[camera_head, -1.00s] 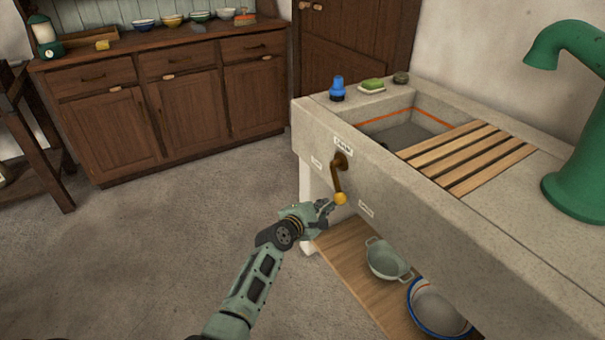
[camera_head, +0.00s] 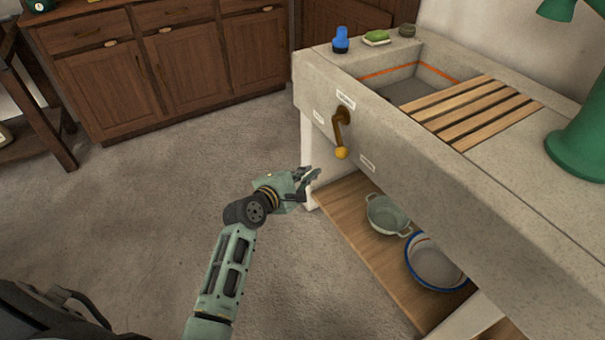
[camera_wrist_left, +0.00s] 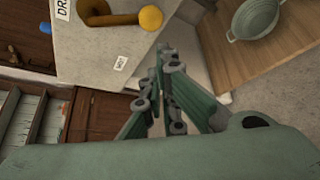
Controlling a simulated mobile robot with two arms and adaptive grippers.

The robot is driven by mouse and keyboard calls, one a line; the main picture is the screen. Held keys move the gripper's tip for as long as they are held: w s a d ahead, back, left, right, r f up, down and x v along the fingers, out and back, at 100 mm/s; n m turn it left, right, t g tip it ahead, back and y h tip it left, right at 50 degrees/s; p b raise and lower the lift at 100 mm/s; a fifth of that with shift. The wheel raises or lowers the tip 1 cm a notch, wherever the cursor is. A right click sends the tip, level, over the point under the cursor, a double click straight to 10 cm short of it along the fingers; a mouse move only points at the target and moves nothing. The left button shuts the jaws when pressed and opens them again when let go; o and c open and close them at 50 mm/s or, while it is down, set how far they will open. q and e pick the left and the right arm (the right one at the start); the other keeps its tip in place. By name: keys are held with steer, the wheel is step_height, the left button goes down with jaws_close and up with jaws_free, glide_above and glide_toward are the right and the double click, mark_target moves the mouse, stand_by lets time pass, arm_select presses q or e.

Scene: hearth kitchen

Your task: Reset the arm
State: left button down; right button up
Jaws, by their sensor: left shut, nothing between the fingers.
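My left arm comes in from the lower left in the head view. Its gripper (camera_head: 308,178) is shut and empty, beside the sink's front leg and below a brass crank handle with a yellow knob (camera_head: 341,153). The gripper is apart from the knob. In the left wrist view the closed fingers (camera_wrist_left: 163,58) point toward the sink front, and the yellow knob (camera_wrist_left: 151,18) shows at the top. My right gripper is not in view.
The stone sink (camera_head: 430,165) with a slatted wooden rack (camera_head: 478,110) stands at right. Below it, a wooden shelf (camera_head: 350,225) holds a green-grey colander (camera_head: 387,215) and a blue-rimmed bowl (camera_head: 436,264). A wooden cabinet (camera_head: 190,70) stands behind. The floor at left is open.

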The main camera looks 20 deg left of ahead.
arm_select(q)
steer(key=shift+s+a+r, duration=0.1)
steer(key=shift+s+r, duration=0.05)
steer(key=shift+s, duration=0.4)
